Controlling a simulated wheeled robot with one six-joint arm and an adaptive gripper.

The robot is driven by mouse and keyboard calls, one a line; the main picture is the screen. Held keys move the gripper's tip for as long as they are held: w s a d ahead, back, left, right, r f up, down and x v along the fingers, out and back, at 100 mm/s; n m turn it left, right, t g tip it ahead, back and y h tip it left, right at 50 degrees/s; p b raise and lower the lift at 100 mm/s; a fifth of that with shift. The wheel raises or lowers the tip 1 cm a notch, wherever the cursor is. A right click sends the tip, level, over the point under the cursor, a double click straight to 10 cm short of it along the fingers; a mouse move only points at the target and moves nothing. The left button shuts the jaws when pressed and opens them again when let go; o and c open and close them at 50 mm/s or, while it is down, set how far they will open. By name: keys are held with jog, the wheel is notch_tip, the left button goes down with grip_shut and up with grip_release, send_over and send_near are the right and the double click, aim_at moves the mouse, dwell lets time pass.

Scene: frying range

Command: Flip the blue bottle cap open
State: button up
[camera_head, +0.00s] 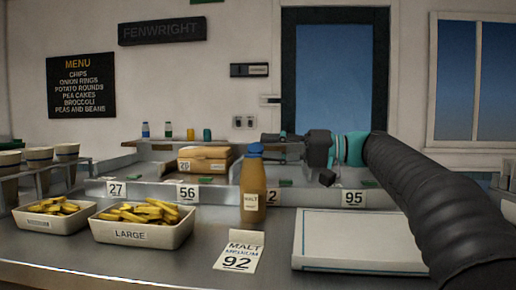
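A brown bottle (252,190) with a "MALT" label stands upright on the steel counter. Its blue cap (255,150) is on top and looks closed; any hinge is too small to make out. My gripper (275,146) reaches in from the right, just right of the cap at about its height in the picture. The grey fingers point left toward the cap. Whether they touch it or lie behind it cannot be told, nor how far apart they are. Nothing is seen held between them.
Two trays of chips, one small (52,226) and one marked "LARGE" (140,235), stand left of the bottle. A "MALT 92" card (238,256) is in front. A pale flat board (365,245) lies to the right. Wrapped food (204,154) and several small bottles are behind.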

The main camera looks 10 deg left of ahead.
jog(key=d, duration=0.8)
jog(key=shift+d, duration=0.1)
